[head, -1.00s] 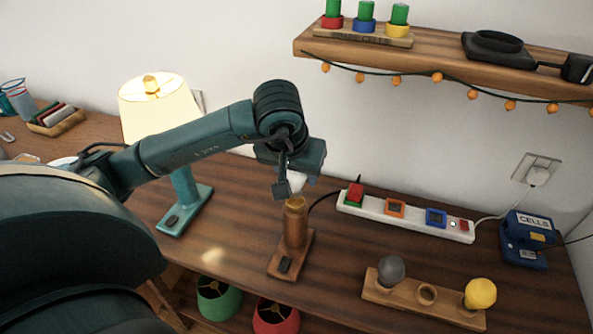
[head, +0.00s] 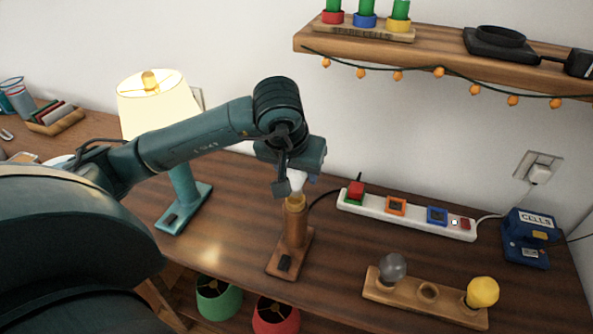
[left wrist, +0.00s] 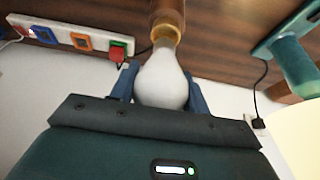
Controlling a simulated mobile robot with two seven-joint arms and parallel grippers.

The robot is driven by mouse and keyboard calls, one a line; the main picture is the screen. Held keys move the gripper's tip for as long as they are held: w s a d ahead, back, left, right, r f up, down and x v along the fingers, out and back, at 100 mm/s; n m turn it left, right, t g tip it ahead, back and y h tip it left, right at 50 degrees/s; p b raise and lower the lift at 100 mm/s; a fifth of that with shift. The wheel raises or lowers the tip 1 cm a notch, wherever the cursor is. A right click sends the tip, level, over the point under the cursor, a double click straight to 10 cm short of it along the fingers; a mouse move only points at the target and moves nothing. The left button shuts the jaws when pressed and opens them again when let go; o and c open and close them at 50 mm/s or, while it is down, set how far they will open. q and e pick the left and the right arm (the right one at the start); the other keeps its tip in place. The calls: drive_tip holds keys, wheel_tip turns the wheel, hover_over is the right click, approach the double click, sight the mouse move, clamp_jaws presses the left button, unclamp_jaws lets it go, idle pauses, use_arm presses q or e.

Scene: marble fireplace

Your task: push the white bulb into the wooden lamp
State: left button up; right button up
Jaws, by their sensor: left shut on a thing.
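The white bulb (left wrist: 162,80) is between the fingers of my left gripper (head: 292,186), which is shut on it. In the left wrist view the gripper (left wrist: 160,88) holds the bulb by its round glass from both sides. The wooden lamp (head: 294,228) stands upright on its flat base, with a brass-coloured socket at its top. The bulb is right above the socket in the head view, partly hidden by the fingers. In the left wrist view the bulb's narrow end meets the socket rim of the lamp (left wrist: 167,32); I cannot tell how deep it sits. My right gripper is not in view.
A white power strip (head: 400,215) with coloured sockets lies behind and right of the lamp. A wooden holder (head: 385,292) carries a grey bulb (head: 392,267) and a yellow bulb (head: 482,291). A lit teal lamp (head: 184,190) stands left, under my arm. A shelf (head: 440,52) hangs above right.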

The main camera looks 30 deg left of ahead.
use_arm(q)
drive_tip(key=shift+b, duration=0.3)
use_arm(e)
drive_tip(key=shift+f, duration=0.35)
use_arm(q)
drive_tip(key=shift+f, duration=0.25)
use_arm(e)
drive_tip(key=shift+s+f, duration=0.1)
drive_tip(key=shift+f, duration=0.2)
use_arm(q)
drive_tip(key=shift+f+b, duration=1.15)
drive_tip(key=shift+b, duration=0.25)
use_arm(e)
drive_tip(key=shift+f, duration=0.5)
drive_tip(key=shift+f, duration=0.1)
